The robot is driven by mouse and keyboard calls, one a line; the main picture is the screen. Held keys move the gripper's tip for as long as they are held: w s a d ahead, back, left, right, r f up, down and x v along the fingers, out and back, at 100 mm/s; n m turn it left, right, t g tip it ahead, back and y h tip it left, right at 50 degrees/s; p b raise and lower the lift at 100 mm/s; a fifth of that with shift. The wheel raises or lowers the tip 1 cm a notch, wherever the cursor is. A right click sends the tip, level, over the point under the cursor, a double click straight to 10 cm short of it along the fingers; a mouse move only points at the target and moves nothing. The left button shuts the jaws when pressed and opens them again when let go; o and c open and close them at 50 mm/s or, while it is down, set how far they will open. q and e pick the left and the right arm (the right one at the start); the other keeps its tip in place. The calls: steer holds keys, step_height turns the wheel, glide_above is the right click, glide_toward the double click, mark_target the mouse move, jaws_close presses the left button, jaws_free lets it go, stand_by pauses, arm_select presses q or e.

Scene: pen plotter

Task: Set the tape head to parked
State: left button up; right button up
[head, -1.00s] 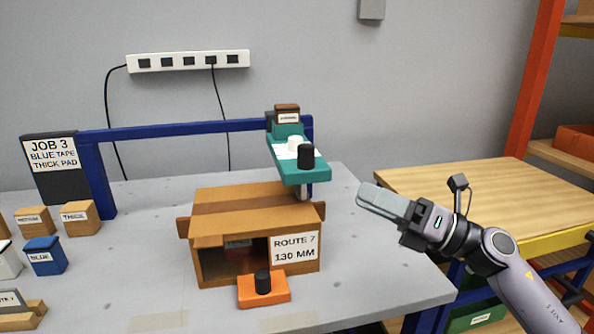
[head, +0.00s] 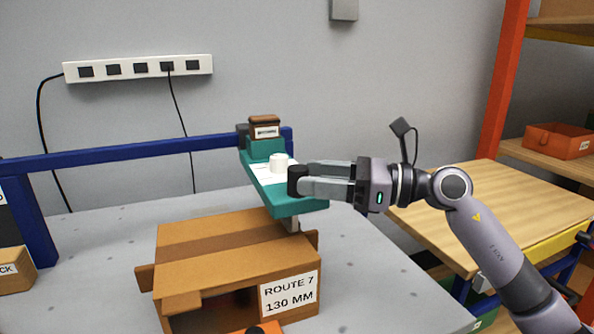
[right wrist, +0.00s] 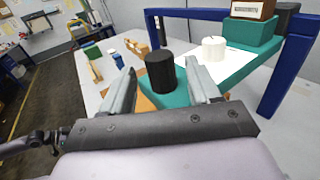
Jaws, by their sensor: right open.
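The teal tape head (head: 285,192) hangs from the blue gantry bar (head: 140,152) above the right end of the cardboard box. It carries a white roll (head: 279,162), a black knob (head: 296,180) and a brown block with a label too small to read (head: 265,128). My right gripper (head: 298,179) is open, with its fingers level at the black knob. In the right wrist view the black knob (right wrist: 160,73) stands upright between the two spread fingers, with visible gaps. My left gripper is not in view.
The cardboard box (head: 200,273), labelled ROUTE 7 130 MM, stands below the tape head on the grey table (head: 385,298). A wooden table (head: 500,200) and an orange-framed shelf stand at the right. A power strip (head: 138,68) is on the wall.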

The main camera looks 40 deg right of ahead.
steer(key=shift+p+x, duration=0.35)
steer(key=shift+x, duration=1.45)
jaws_close()
